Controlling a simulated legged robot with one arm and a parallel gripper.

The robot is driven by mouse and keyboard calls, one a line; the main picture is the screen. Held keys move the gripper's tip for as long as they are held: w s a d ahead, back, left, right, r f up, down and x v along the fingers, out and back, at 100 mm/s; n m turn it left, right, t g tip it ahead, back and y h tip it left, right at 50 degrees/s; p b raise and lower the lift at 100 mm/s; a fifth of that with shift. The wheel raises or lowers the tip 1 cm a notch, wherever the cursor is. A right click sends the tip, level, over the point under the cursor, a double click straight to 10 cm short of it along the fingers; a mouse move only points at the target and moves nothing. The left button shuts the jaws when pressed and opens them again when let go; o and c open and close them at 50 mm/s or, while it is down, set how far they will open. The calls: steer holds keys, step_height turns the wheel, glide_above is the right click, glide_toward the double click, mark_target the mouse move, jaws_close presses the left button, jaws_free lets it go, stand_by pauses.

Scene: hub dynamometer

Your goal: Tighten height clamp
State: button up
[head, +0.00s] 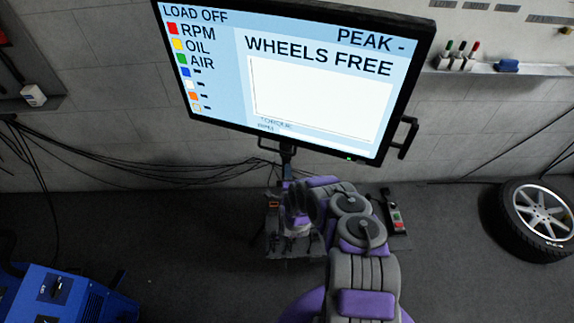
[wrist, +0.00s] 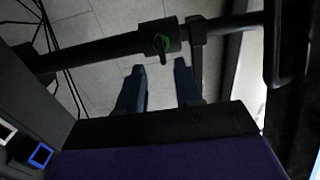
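A black pole (wrist: 85,55) crosses the wrist view, with a clamp collar (wrist: 146,34) on it. My gripper (wrist: 159,66) points at the pole just below the knob. Its two dark fingers are apart, with nothing between them. The fingertips look short of the knob; the exact gap is hard to judge. In the head view the pole (head: 287,160) comes down under the monitor (head: 310,75). My arm hides its lower part there, and the knob cannot be made out.
The monitor hangs close above my arm, with a handle (head: 406,137) at its right edge. Cables (head: 150,172) run along the wall at left. A blue machine (head: 60,297) stands at lower left, a wheel (head: 540,218) at right. The floor between arm and wheel is mostly clear.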

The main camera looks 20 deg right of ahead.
steer(key=p+v, duration=0.1)
steer(key=v, duration=1)
steer(key=shift+f, duration=0.1)
